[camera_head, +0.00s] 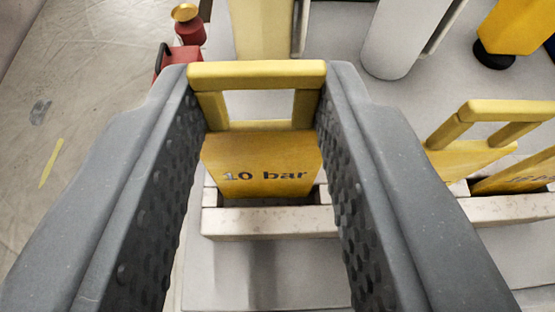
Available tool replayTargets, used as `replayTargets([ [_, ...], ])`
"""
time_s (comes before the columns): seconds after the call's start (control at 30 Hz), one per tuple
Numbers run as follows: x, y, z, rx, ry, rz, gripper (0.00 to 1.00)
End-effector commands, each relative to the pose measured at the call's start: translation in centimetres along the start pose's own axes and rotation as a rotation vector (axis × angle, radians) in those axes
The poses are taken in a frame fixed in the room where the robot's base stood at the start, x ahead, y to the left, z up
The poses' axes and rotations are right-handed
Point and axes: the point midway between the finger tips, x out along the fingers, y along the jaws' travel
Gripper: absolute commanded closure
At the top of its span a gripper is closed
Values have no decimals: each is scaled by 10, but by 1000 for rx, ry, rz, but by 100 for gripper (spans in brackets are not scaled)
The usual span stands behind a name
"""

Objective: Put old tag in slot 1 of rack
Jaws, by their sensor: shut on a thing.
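A yellow tag (260,165) marked "10 bar" stands upright in the middle of the view, with a yellow loop handle (257,75) on top. My gripper (262,80) is shut on this handle, one dark textured finger on each side. The tag's lower edge goes down behind the front wall of a pale speckled rack (268,222), at its left slot. How deep it sits is hidden. Another yellow tag (470,158) with a similar handle is at the right, by the rack's continuation. Nothing visible says which tag is the old one.
A red fitting with a brass top (186,28) stands at the back left. A white cylinder (405,35) and a yellow part with a black foot (515,25) stand behind at the right. Bare sheeted floor (75,120) lies at the left.

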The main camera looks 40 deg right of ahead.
Motion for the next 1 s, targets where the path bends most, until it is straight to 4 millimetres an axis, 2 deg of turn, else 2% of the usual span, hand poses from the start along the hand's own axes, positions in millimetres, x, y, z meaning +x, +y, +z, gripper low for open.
replayTargets([
  [0.1, 5, 0, 10, 0, 0, 0, 100],
  [0.43, 4, 0, 11, 0, -1, -1, 100],
  [0.47, 4, 0, 12, 0, -1, -1, 67],
  [0.53, 4, 0, 11, 0, -1, -1, 48],
  [0.87, 4, 0, 9, 1, 0, -1, 48],
  [1.0, -7, -1, 9, -1, -1, -2, 48],
])
